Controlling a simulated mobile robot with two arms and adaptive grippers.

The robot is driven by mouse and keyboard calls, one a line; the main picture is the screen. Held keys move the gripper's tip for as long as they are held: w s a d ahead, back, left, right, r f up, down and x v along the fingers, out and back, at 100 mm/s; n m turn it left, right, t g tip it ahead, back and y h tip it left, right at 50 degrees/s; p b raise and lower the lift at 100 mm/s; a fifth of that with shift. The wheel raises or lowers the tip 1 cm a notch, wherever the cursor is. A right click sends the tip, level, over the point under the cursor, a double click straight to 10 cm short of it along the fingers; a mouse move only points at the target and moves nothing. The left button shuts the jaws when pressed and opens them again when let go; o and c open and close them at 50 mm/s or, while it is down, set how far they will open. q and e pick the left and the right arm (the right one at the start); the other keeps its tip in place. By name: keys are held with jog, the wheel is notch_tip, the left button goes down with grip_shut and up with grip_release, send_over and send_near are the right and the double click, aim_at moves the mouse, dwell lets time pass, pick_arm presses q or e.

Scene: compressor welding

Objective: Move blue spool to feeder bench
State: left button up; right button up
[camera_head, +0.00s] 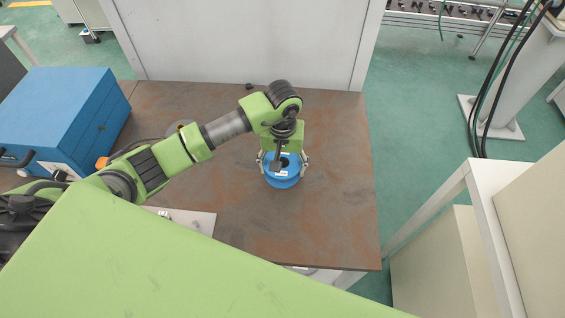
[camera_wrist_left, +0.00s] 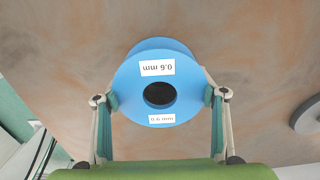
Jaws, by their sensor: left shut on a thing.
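The blue spool (camera_head: 283,180) is at the right part of the brown bench top (camera_head: 320,220) in the head view. In the left wrist view the spool (camera_wrist_left: 135,85) shows its round face with white labels reading 0.6 mm and a dark centre hole. My left gripper (camera_head: 284,163) is above the spool with its fingers on either side. In the left wrist view the left gripper (camera_wrist_left: 160,98) is shut on the spool's rim. I cannot tell whether the spool touches the bench top. My right gripper is not in view.
A blue box-shaped machine (camera_head: 60,115) stands on the left of the bench. A grey panel (camera_head: 245,45) rises behind the bench. A pale cabinet or table (camera_head: 490,215) stands to the right, across a strip of green floor. The bench top right of the spool is clear.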

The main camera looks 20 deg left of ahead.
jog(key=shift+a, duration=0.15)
pick_arm(q)
jog(key=shift+w+f, duration=0.1)
jog(key=o, duration=1.1)
jog(key=shift+f, duration=0.1)
jog(key=o, duration=0.4)
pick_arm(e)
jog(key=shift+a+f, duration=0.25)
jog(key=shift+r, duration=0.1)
pick_arm(q)
jog(key=shift+r, duration=0.35)
notch_tip(320, 180, up, 12)
jog(key=b, duration=0.4)
jog(key=shift+f, duration=0.15)
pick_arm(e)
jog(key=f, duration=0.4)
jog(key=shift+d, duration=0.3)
